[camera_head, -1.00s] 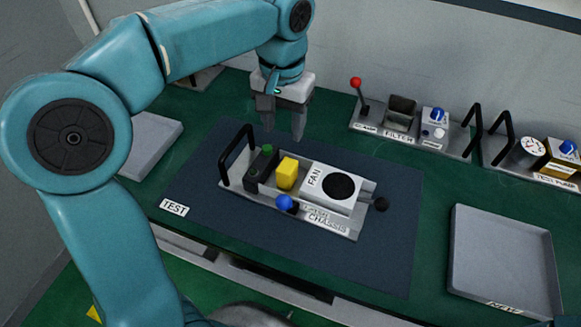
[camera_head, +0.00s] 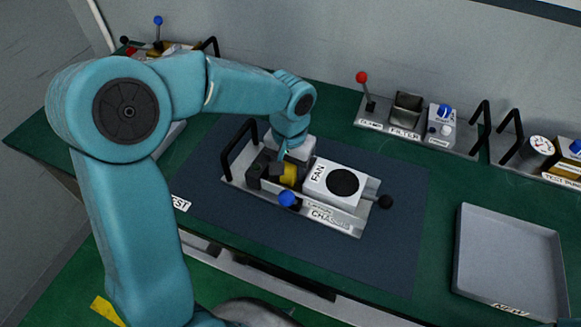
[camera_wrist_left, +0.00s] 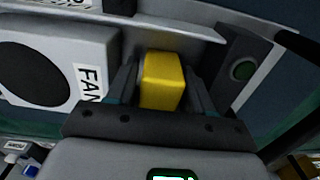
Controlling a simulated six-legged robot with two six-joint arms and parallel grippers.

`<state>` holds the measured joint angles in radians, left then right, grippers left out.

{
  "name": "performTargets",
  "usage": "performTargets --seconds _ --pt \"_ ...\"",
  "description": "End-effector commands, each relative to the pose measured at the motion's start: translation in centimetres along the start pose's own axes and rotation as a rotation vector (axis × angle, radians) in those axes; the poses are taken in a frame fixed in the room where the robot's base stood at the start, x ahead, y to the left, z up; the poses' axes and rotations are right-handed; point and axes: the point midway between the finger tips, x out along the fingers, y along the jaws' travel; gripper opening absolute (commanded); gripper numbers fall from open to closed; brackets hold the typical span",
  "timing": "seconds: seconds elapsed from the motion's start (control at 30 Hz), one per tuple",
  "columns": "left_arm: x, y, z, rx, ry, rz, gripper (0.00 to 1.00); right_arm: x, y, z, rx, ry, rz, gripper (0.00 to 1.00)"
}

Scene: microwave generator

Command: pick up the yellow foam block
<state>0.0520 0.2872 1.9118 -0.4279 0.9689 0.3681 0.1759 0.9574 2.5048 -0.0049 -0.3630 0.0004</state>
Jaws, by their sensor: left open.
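Whether either finger touches the block I cannot tell. My right gripper is not in view.
A blue knob (camera_head: 287,199) and a black handle (camera_head: 238,150) rise from the chassis. An empty grey tray (camera_head: 510,262) lies at right. Filter and pump units line the back wall.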

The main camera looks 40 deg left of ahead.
Motion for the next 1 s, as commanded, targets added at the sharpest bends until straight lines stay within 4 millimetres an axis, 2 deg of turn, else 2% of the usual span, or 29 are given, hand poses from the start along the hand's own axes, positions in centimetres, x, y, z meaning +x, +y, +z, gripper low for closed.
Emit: performTargets --seconds 0.2,0.23,0.3,0.33,0.63,0.73,0.87,1.0 --pt "0.1 0.0 0.0 -0.001 0.001 0.0 0.51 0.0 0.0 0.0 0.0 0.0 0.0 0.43" --pt "0.1 0.0 0.0 -0.001 0.001 0.0 0.45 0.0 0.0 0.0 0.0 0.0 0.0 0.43" --pt "0.1 0.0 0.0 -0.001 0.001 0.0 0.22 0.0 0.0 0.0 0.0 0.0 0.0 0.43" --pt "0.1 0.0 0.0 -0.001 0.001 0.0 0.14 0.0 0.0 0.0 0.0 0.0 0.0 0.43" --pt "0.1 0.0 0.0 -0.001 0.001 0.0 0.14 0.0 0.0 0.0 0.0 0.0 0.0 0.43" --pt "-0.5 0.0 -0.1 -0.001 0.003 0.0 0.14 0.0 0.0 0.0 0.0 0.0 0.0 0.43" --pt "-2.8 0.0 -0.1 -0.002 0.007 0.001 0.14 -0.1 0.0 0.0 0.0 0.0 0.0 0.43" --pt "-6.0 0.0 -0.1 -0.001 0.006 0.001 0.14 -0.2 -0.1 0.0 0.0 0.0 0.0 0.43"
